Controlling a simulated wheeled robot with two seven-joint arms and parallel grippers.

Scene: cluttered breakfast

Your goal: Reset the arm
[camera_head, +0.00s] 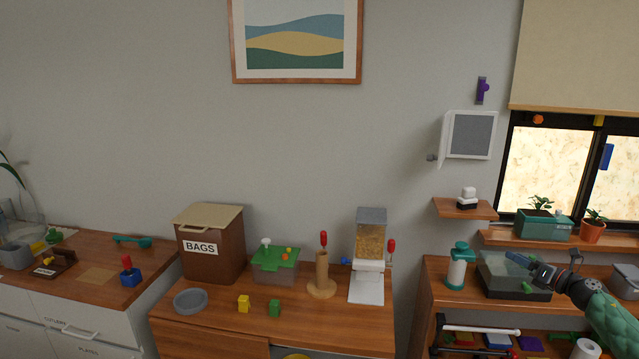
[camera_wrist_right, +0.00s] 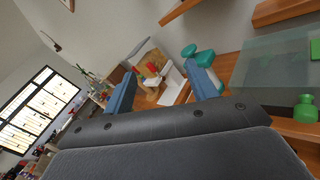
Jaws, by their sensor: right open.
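My right gripper (camera_head: 535,262) comes in from the lower right on its green arm. It is over the dark-based glass tank (camera_head: 515,290) on the right wooden shelf. In the right wrist view, the right gripper (camera_wrist_right: 162,70) shows its two blue fingers spread apart with nothing between them. The fingers lie beside the teal-topped dispenser (camera_wrist_right: 204,58), which stands left of the tank in the head view (camera_head: 456,273). I cannot tell whether the gripper touches the tank. My left gripper is not in view.
The middle wooden counter carries a BAGS box (camera_head: 212,255), a cereal dispenser (camera_head: 368,250), a wooden post (camera_head: 322,277), a grey bowl (camera_head: 190,301) and small blocks. A small wall shelf (camera_head: 465,209) and a planter (camera_head: 545,226) are above the tank. The wall before me is open.

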